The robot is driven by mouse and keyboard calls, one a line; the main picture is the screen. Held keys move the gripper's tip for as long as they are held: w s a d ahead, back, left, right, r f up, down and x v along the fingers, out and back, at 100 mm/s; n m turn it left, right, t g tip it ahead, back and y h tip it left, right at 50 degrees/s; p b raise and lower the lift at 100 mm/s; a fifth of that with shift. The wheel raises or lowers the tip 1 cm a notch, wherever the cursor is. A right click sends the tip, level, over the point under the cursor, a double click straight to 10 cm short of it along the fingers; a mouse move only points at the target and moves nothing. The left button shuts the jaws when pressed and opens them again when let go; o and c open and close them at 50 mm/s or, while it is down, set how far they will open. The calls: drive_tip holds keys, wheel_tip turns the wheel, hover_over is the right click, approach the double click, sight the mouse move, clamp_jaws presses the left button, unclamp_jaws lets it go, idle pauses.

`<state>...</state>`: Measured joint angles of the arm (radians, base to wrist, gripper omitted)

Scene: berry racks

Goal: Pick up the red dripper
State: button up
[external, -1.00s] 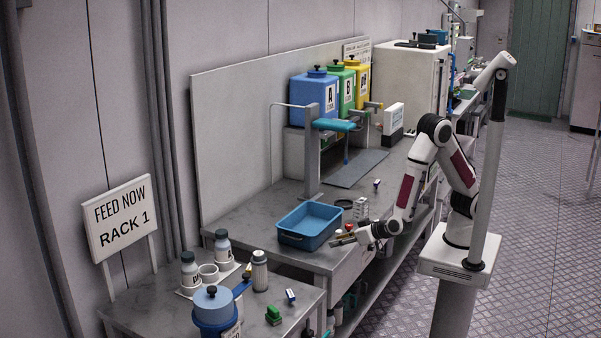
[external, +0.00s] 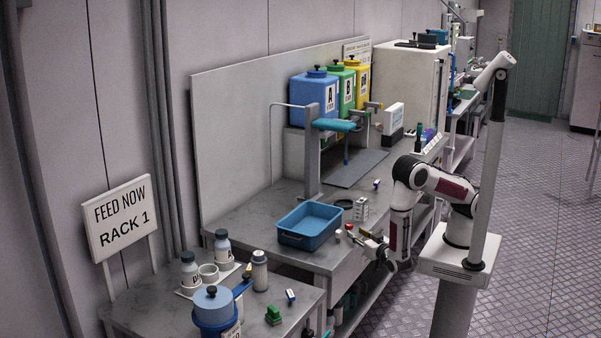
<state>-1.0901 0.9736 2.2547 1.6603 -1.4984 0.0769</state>
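A small red-topped piece (external: 350,227), perhaps the red dripper, is on the bench beside the blue tray's right end. A second small red-and-white piece (external: 338,236) is just left of it, by the tray's near corner. They are too small to tell apart for sure. My gripper (external: 355,235) points left at the bench's front edge, very close to both pieces. I cannot tell whether it touches either one. Its fingers are too small to show whether they are open or shut.
The blue tray (external: 284,239) is left of my gripper. A white rack (external: 361,208) and a dark ring (external: 343,203) lie behind. A small blue-and-white piece (external: 376,184) lies farther back. The lower left bench holds a green piece (external: 273,315), bottles and a blue pot (external: 213,306).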

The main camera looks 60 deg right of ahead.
sight(351, 226)
drive_tip(key=shift+d, duration=0.25)
drive_tip(key=shift+w, duration=0.1)
drive_tip(key=shift+x, duration=1.25)
drive_tip(key=shift+r, duration=0.1)
drive_tip(key=shift+d, duration=0.1)
drive_tip(key=shift+r+x, duration=0.1)
drive_tip(key=shift+x, duration=0.7)
drive_tip(key=shift+r+x, duration=0.15)
drive_tip(key=shift+x, duration=1.55)
drive_tip(key=shift+d, duration=0.15)
